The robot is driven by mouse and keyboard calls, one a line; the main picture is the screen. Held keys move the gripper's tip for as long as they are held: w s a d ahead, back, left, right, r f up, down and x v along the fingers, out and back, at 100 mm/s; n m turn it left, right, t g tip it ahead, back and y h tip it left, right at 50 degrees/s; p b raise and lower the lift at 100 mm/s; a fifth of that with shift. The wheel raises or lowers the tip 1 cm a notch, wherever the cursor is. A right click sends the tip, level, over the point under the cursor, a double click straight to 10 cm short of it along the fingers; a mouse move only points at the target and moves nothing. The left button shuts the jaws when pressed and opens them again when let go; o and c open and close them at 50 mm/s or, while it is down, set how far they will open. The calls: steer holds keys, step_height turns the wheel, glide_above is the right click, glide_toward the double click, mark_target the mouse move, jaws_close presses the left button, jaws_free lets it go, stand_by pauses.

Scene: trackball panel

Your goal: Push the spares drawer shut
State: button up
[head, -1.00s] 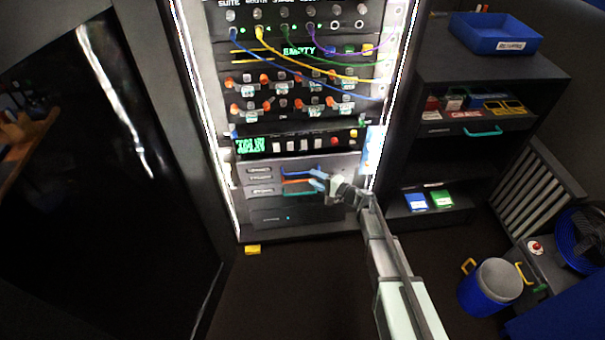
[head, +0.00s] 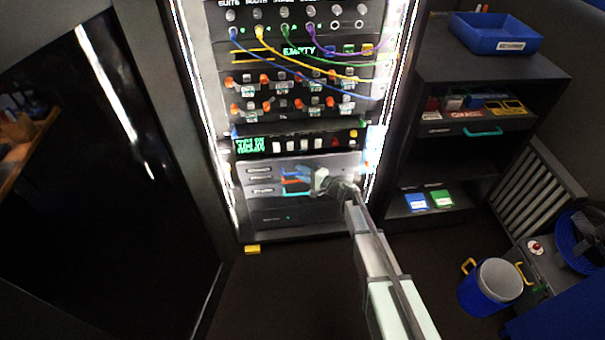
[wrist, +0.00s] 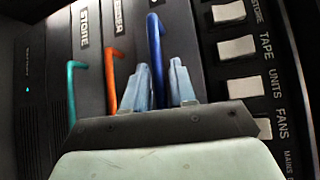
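A stack of drawers (head: 265,201) sits low in the rack, with blue, orange and teal handles. In the wrist view these are the blue handle (wrist: 156,50), orange handle (wrist: 112,75) and teal handle (wrist: 72,90). I cannot tell which drawer is the spares drawer; the labels are only partly legible. My gripper (head: 300,171) is in front of the stack, at the blue handle. In the wrist view its pale blue fingers (wrist: 162,80) are apart, with the blue handle's near end showing between them. Whether they touch it is unclear.
White buttons (wrist: 236,48) line the panel above the drawers. At right, a shelf unit has a filled, teal-handled drawer (head: 483,132) and a blue tray (head: 497,42) on top. A blue bin (head: 487,290) stands on the floor. A yellow block (head: 252,249) lies by the rack.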

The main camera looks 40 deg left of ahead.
mark_target(303, 165)
jaws_close()
steer(key=w+a, duration=0.3)
steer(key=shift+f, duration=0.1)
steer(key=shift+w, duration=0.1)
stand_by(0.4)
steer(key=shift+o, duration=1.3)
jaws_free()
steer(key=shift+a, duration=0.1)
steer(key=shift+r, duration=0.2)
steer(key=d+r, duration=0.1)
steer(key=d, duration=1.3)
steer(key=shift+r, duration=0.3)
